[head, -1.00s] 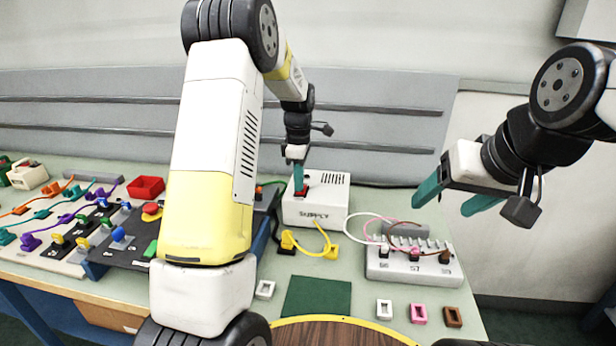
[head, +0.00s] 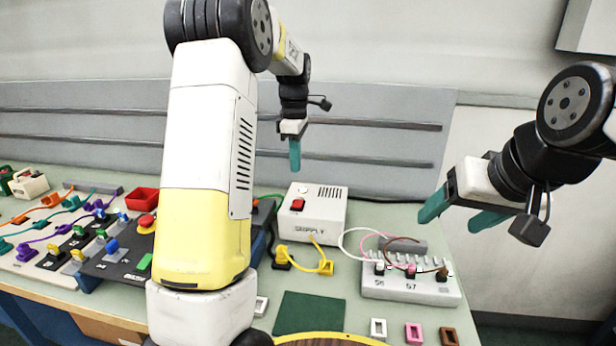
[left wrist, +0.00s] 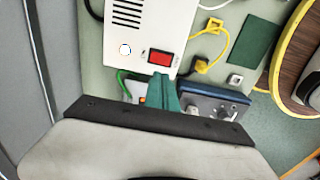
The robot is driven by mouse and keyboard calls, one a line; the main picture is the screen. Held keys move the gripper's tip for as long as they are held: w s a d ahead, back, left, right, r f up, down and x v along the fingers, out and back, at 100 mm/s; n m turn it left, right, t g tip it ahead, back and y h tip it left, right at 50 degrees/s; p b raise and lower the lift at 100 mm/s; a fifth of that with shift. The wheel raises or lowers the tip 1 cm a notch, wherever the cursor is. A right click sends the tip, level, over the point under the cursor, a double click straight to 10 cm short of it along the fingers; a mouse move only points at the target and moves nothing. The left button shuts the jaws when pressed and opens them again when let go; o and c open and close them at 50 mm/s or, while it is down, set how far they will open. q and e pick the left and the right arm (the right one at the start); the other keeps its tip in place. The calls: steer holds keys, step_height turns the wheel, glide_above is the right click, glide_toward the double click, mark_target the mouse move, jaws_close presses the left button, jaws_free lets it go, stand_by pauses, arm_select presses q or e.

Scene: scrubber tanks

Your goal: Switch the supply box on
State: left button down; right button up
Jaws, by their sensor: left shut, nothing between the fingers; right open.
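The white supply box (head: 313,228) stands on the bench, with a red rocker switch (head: 297,205) and a small round pale lamp on top. The switch (left wrist: 160,58) and the pale lamp (left wrist: 125,49) also show in the left wrist view. I cannot tell which way the rocker is tipped. My left gripper (head: 295,168) is shut and empty, its teal fingers pointing down above the switch and apart from it. In the left wrist view its fingertips (left wrist: 164,76) appear just below the switch. My right gripper (head: 455,215) is open and empty, to the right of the box.
A yellow cable (head: 325,266) lies in front of the box. A grey socket strip (head: 410,288) with plugged leads stands to the right. A dark green mat (head: 308,313) lies in front. Panels with coloured cables and a red bin (head: 142,199) are on the left.

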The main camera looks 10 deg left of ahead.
arm_select(q)
steer(key=shift+a+r, duration=0.1)
steer(key=shift+r, duration=1.7)
